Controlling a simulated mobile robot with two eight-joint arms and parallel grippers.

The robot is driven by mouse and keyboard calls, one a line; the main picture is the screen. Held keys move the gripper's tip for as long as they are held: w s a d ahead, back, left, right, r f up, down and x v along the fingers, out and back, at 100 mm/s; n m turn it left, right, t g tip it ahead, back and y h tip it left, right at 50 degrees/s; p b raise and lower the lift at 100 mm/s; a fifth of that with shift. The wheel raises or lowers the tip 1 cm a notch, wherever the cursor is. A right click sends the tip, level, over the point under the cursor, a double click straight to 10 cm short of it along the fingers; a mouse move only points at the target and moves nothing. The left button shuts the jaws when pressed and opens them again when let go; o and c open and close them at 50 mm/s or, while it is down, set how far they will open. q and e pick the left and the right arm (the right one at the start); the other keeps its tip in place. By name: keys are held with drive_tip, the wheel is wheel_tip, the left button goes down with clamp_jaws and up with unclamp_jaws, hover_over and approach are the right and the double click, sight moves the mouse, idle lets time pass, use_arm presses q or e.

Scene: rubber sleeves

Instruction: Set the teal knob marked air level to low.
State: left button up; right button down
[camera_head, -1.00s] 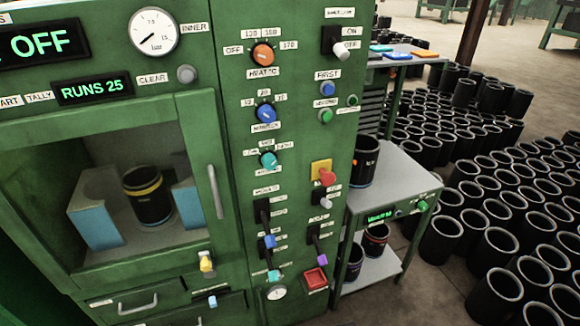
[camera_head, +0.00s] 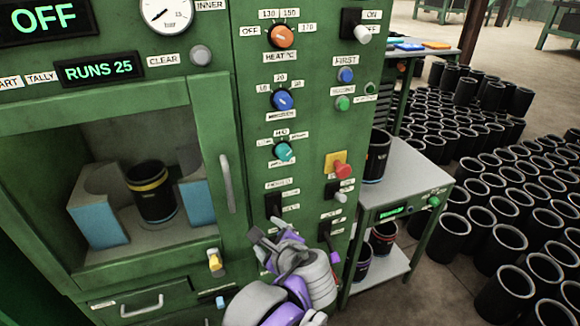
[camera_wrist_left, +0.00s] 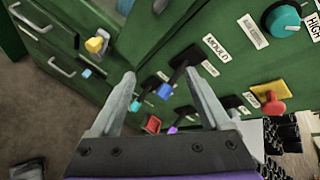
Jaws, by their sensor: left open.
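The teal knob (camera_head: 284,151) is on the green panel, below the blue knob, with small labels to its left, above and right. In the left wrist view the teal knob (camera_wrist_left: 283,20) is at the upper right, beside a label reading HIGH. A pale mark shows on its face, but I cannot tell surely which label it points at. My left gripper (camera_head: 268,236) is in front of the panel below the knob, apart from it. In the left wrist view its fingers (camera_wrist_left: 160,80) are spread with nothing held between them. My right gripper is not in view.
Black switches (camera_wrist_left: 184,72) with coloured tips are beyond my left fingers. A red knob on a yellow plate (camera_head: 336,165) is to the teal knob's lower right. An orange knob (camera_head: 282,36) and a blue knob (camera_head: 282,100) are above it. A door handle (camera_head: 226,183) is to its left.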

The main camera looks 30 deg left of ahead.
sight(286, 156)
use_arm(q)
drive_tip(key=w+d+r+m+t+y+b, duration=0.2)
drive_tip(key=w+d+r+m+t+y, duration=0.25)
drive_tip(key=w+r+m, duration=0.5)
drive_tip(key=shift+h, duration=0.25)
drive_tip(key=x, duration=0.7)
drive_tip(key=r+x, duration=0.1)
drive_tip(key=x, duration=0.3)
drive_tip(key=shift+s+a, duration=0.1)
drive_tip(key=shift+a, duration=0.1)
clamp_jaws()
